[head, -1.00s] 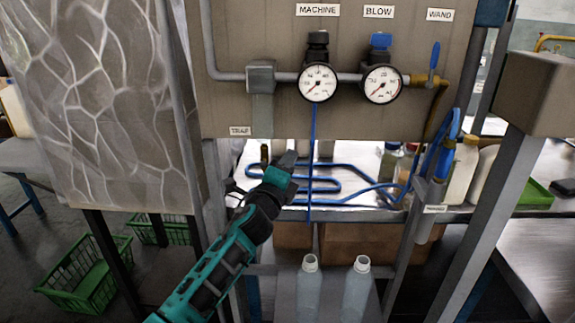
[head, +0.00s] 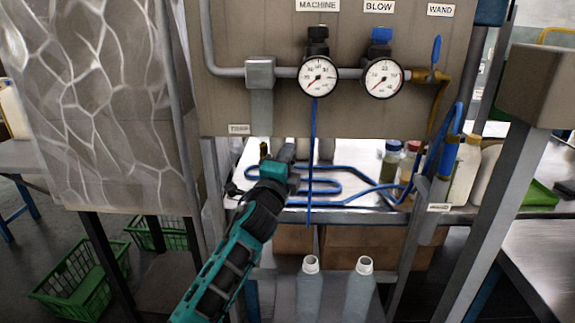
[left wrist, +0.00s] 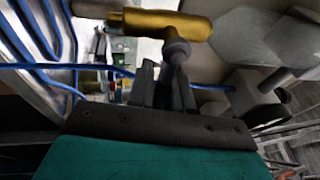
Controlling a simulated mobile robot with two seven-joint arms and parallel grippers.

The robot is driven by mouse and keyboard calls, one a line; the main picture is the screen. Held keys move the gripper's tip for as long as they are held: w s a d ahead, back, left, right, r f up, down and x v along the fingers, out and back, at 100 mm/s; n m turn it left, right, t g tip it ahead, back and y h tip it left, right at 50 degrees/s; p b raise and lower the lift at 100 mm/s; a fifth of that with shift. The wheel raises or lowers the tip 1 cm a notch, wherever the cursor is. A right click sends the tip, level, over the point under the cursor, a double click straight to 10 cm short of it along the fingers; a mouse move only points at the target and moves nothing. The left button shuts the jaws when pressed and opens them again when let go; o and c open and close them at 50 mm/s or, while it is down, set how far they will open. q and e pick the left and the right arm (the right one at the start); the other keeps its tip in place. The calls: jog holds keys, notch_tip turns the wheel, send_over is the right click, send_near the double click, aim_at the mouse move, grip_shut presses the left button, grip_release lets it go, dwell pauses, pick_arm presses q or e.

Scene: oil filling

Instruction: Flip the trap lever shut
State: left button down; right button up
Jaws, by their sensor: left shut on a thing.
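The trap's brass drain valve (left wrist: 160,23) fills the top of the left wrist view, with a grey lever (left wrist: 177,52) standing out from it toward my fingers. In the head view only a small brass bit of the valve (head: 263,149) shows, below the trap label (head: 239,129) and the grey trap pipe (head: 262,113). My left gripper (head: 283,154) is at the valve, just right of that brass bit. In the left wrist view its fingers (left wrist: 172,82) are closed around the lever's end. The fingers hide part of the lever. My right gripper is not in view.
Blue hose (head: 350,178) lies coiled on the bench behind my gripper. Two gauges (head: 318,77) hang on the panel above. Clear bottles (head: 310,275) stand below, and a metal post (head: 213,185) rises close to the left of my gripper.

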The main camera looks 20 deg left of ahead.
pick_arm(q)
jog(key=c, duration=1.1)
grip_release()
jog(key=shift+c, duration=0.2)
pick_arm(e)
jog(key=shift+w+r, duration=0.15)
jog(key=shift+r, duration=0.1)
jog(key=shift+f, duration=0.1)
pick_arm(q)
jog(key=s+f, duration=0.2)
jog(key=s, duration=1)
jog(key=shift+s+f, duration=0.2)
jog(key=shift+s, duration=0.15)
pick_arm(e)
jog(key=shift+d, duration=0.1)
pick_arm(q)
jog(key=shift+a+f, duration=0.1)
